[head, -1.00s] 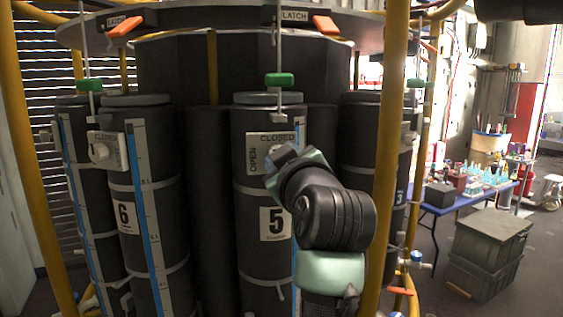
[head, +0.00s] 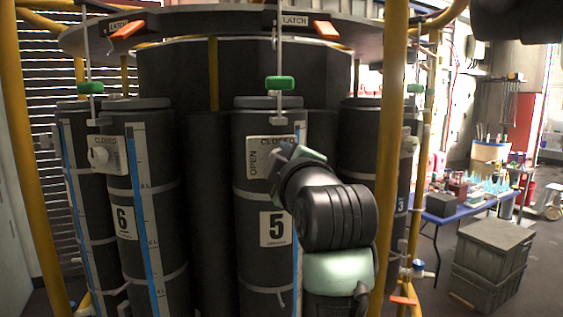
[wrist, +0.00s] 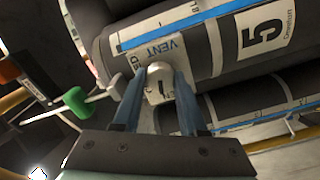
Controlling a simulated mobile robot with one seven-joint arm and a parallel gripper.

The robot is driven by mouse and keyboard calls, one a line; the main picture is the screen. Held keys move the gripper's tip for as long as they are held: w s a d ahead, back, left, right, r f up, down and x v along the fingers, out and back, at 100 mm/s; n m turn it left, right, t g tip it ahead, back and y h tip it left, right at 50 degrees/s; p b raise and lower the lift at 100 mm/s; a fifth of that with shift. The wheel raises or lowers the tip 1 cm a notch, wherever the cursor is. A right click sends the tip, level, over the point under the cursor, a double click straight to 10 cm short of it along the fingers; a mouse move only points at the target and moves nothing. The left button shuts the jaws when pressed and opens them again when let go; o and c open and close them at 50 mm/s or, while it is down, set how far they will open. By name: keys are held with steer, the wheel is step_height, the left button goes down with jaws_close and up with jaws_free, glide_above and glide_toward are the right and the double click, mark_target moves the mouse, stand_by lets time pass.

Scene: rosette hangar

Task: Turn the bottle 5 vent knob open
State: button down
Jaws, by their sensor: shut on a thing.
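Bottle 5 (head: 252,210) is a dark upright cylinder with a white "5" label, in the middle of the head view. Its vent plate (head: 256,155) reads OPEN and CLOSED. In the wrist view the white vent knob (wrist: 158,84), with a dark mark on its face, sits between the two blue-grey fingers of my gripper (wrist: 157,100). The gripper is shut on the knob. In the head view my gripper (head: 282,160) is at the plate and hides the knob and part of the lettering. I cannot tell exactly where the knob's mark points.
Bottle 6 (head: 124,190), with its own white knob (head: 102,156), stands to the left. A yellow post (head: 391,130) rises close to the right of my arm. A green handle (head: 280,83) hangs above bottle 5. Crates (head: 490,262) and a blue table (head: 462,208) stand at the right.

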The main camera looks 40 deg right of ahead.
stand_by(0.3)
steer(key=shift+c, duration=2.2)
jaws_free()
steer(key=b+v, duration=0.5)
steer(key=v, duration=0.8)
steer(key=shift+w+r, duration=0.1)
